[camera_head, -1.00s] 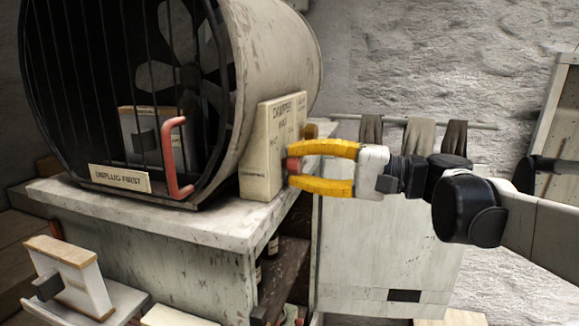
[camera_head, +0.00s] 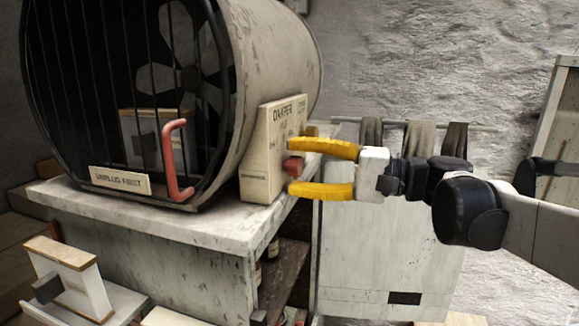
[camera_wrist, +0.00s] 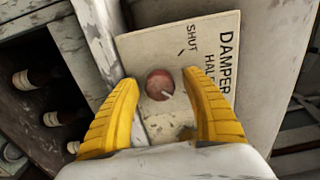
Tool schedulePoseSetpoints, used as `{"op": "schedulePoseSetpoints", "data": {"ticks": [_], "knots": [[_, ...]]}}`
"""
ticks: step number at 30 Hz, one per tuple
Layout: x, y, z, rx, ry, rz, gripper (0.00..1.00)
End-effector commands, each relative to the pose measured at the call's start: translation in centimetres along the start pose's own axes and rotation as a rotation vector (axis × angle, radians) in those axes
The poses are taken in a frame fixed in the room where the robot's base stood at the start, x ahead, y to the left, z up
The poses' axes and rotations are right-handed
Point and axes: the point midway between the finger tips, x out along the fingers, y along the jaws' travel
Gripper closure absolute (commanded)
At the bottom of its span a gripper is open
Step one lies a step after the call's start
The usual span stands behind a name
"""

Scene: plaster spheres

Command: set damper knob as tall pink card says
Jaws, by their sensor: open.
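The damper knob (camera_wrist: 159,85) is round and red with a pale pointer line, in the wrist view between my yellow fingers. It sits on a cream damper plate (camera_wrist: 183,40) lettered "DAMPER", "SHUT" and "HAL…"; the other lettering is hidden or cut off. In the wrist view the pointer line runs from the knob's middle toward the lower right. In the head view the knob (camera_head: 293,165) shows at the plate's right face. My gripper (camera_head: 291,166) is open around the knob, a finger on each side with gaps. I see no tall pink card in either view.
A large caged fan drum (camera_head: 265,60) stands on a worn white cabinet (camera_head: 150,215), with a red handle (camera_head: 173,160) and an "UNPLUG FIRST" label (camera_head: 119,181). Dark bottles (camera_wrist: 45,78) lie in a shelf beside my gripper. Cloths (camera_head: 420,135) hang on a rail behind.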

Motion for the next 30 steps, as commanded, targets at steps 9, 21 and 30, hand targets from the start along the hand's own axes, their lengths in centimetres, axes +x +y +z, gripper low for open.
{"op": "schedulePoseSetpoints", "data": {"ticks": [9, 21, 30], "knots": [[-4.5, 0.0, -0.1, 0.000, 0.005, 0.000, 0.45], [-11.5, 0.0, -0.1, 0.000, 0.003, 0.000, 0.45], [-12.0, 0.0, 0.0, 0.000, 0.000, 0.000, 0.45]]}}
